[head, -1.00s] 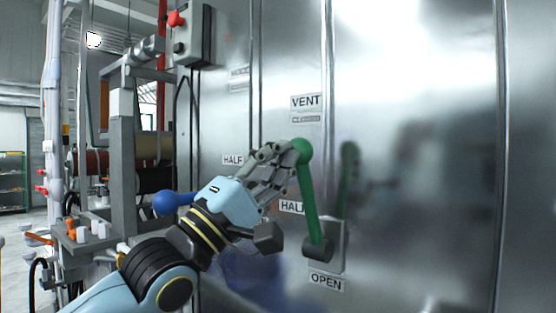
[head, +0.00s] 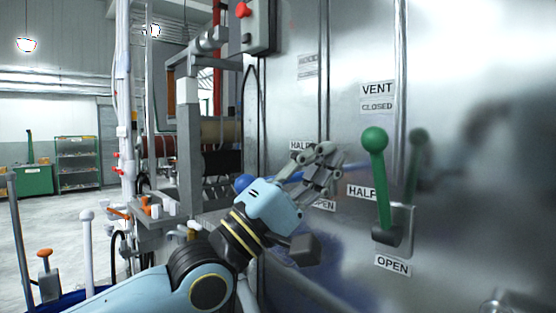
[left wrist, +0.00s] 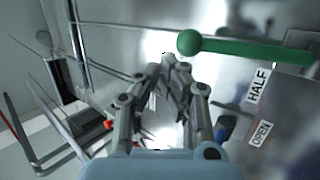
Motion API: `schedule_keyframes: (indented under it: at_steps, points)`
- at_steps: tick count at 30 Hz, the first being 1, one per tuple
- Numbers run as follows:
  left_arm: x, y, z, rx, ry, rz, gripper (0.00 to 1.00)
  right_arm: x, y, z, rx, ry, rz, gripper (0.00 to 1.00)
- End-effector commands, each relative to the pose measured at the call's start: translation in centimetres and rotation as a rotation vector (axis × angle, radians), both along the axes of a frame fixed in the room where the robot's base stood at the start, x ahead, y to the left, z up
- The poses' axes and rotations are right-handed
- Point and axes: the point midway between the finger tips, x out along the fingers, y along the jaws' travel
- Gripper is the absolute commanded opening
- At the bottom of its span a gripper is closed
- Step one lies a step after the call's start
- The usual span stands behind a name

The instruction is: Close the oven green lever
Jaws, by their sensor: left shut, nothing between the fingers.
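The green lever (head: 382,190) stands nearly upright on its mount on the steel oven front, its round knob up and leaning slightly left. A VENT CLOSED label (head: 377,98) is above it, HALF (head: 361,191) is to its left and OPEN (head: 392,265) is below. My left gripper (head: 333,158) is shut and empty, left of the green knob with a visible gap. In the left wrist view the green lever (left wrist: 250,49) runs across the upper right, its knob just beyond my fingertips (left wrist: 172,62). My right gripper is not in view.
A blue lever with a round knob (head: 242,183) is partly hidden behind my left gripper. A grey control box with a red button (head: 257,22) hangs above. A rack with rollers (head: 188,130) stands left of the oven. Open floor lies farther left.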

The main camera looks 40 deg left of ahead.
Motion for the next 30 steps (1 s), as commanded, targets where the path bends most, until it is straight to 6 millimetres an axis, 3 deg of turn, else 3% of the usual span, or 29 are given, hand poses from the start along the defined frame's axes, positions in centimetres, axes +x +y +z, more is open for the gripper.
schedule_keyframes:
  at_steps: [3,7,12,18,30]
  points:
    - [-2.0,0.5,-0.3,0.003,0.008,-0.002,0.00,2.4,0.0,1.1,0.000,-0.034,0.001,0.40]
    - [-4.1,1.1,-0.7,0.002,0.007,-0.001,0.00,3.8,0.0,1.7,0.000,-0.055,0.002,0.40]
    - [-5.8,1.6,-1.2,0.001,0.003,-0.001,0.00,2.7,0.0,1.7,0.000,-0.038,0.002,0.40]
    - [-6.3,1.8,-1.2,-0.001,0.001,0.002,0.00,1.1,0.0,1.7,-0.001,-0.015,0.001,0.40]
    - [-6.2,1.7,-1.2,-0.001,0.000,0.001,0.00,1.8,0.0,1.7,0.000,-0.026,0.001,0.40]
